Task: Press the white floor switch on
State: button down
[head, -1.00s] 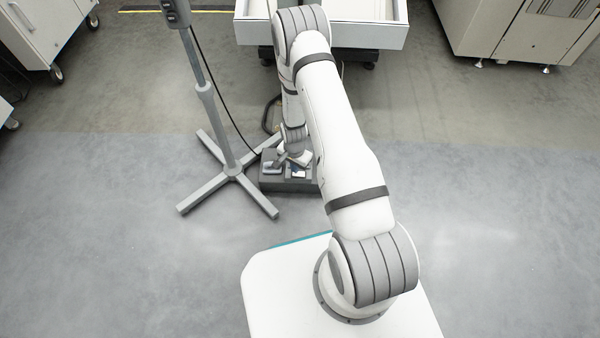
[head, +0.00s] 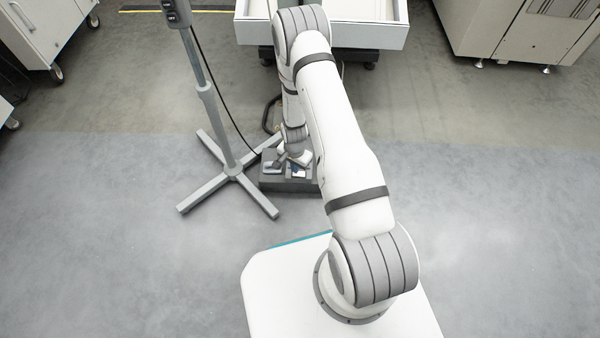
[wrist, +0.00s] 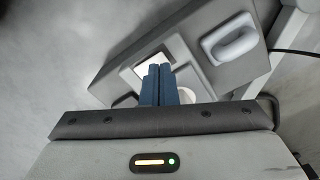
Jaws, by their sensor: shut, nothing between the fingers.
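A dark grey floor box (head: 270,184) lies on the floor beyond my base; it also fills the upper middle of the wrist view (wrist: 110,82). In the wrist view a white switch (wrist: 149,68) sits in a light square frame on the box, partly hidden behind my fingers. My gripper (wrist: 160,67) has its two blue fingers closed together, with nothing between them. The tips overlap the switch in the picture; I cannot tell whether they touch it. In the head view my gripper (head: 299,172) is low over the box, small and partly hidden by my arm.
A pale rounded handle-like part (wrist: 230,41) stands on the box beside the switch. A grey stand (head: 232,170) with splayed feet is left of the box, with a black cable (head: 236,127) running down. A white table (head: 365,37) is behind. Floor to the right is clear.

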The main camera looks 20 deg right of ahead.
jog(key=shift+f+b, duration=0.7)
jog(key=shift+f, duration=0.2)
dwell(0.5)
jog(key=shift+r, duration=0.1)
jog(key=shift+r+p, duration=2.35)
jog(key=shift+r, duration=1.1)
